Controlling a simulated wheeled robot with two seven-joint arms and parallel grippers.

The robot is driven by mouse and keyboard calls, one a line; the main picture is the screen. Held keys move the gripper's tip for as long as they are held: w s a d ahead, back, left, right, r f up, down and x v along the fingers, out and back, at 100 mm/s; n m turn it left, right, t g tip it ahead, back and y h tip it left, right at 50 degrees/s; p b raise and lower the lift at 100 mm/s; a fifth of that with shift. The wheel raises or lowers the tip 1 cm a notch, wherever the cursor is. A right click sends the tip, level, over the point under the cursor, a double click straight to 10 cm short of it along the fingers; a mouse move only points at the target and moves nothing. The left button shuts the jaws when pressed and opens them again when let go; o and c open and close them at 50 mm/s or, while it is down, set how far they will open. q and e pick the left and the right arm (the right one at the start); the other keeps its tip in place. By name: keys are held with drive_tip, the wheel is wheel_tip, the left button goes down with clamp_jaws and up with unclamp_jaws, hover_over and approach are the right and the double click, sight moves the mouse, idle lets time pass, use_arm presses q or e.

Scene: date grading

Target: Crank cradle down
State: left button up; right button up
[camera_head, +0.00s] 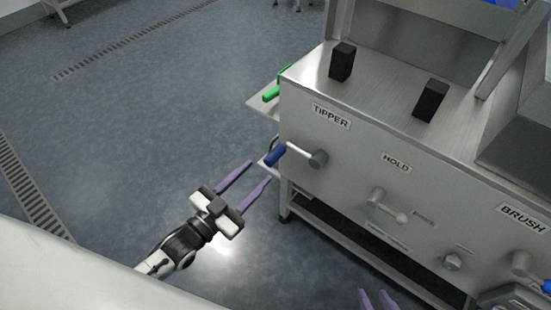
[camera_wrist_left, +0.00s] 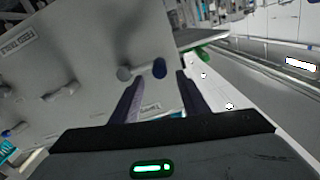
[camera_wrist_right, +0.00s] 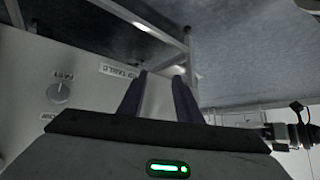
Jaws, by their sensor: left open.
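The TIPPER crank (camera_head: 301,155) is on the steel machine's front panel, with a blue grip (camera_head: 275,155) pointing left from a metal hub (camera_head: 318,159). My left gripper (camera_head: 259,171) is open and empty, just left of and below the blue grip in the head view. In the left wrist view, the blue grip (camera_wrist_left: 159,68) shows between the finger lines, beyond the tips, apart from them. My right gripper (camera_head: 373,293) is at the bottom edge of the head view. In the right wrist view its fingers (camera_wrist_right: 160,77) are apart with nothing between them. No cradle can be made out.
A HOLD lever (camera_head: 385,207) with a pale knob, a small knob (camera_head: 452,262) and the BRUSH crank (camera_head: 522,263) are further right on the panel. Two black blocks (camera_head: 342,62) (camera_head: 430,100) stand on top.

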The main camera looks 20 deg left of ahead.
sight(276, 155)
use_arm(q)
drive_tip(key=b+x, duration=0.1)
drive_tip(key=x, duration=0.8)
drive_tip(key=shift+c, duration=0.3)
clamp_jaws()
